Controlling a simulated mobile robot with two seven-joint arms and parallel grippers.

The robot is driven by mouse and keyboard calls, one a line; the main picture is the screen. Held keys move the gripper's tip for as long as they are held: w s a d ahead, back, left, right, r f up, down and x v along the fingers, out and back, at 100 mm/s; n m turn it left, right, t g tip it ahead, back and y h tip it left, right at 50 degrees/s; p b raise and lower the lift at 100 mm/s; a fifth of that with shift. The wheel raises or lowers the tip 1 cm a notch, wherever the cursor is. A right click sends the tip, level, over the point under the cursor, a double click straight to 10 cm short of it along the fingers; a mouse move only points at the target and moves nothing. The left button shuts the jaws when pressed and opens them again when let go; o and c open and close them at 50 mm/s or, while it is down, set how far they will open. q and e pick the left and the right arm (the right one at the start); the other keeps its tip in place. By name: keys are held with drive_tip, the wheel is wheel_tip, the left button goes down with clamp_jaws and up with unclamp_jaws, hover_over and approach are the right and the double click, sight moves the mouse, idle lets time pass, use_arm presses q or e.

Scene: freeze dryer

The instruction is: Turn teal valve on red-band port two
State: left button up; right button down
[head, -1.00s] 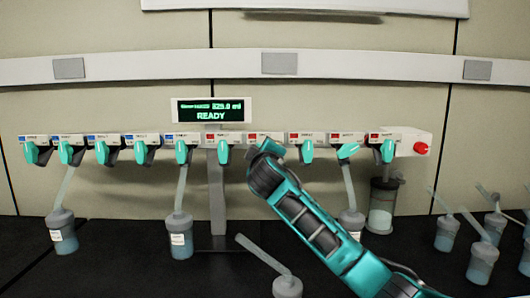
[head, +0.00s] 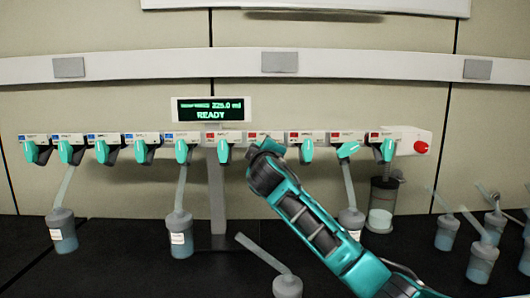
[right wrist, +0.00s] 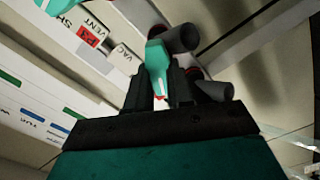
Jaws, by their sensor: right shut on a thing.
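A manifold (head: 411,135) carries a row of ports with teal valve handles, blue-marked on the left and red-marked on the right. My right gripper (right wrist: 163,82) is at the second red-marked port (head: 259,135) from the left. In the right wrist view its two dark fingers close around the teal valve handle (right wrist: 156,56), which lies between them. In the head view my right wrist hides most of that handle. My left gripper is out of view.
Flasks hang below some ports: one at left (head: 62,234), one at centre (head: 181,238) and one at right (head: 352,222). A loose flask (head: 287,286) stands in front beside my right arm. Several more stand at far right. A display (head: 210,110) reads READY.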

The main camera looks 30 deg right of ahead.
drive_tip(key=shift+m+b, duration=1.3)
drive_tip(key=shift+m, duration=4.5)
drive_tip(key=shift+d, duration=0.1)
drive_tip(key=c, duration=1)
unclamp_jaws()
drive_tip(key=shift+s, duration=0.1)
drive_tip(key=b+v, duration=0.1)
drive_tip(key=v, duration=1.1)
drive_tip(key=shift+s, duration=0.4)
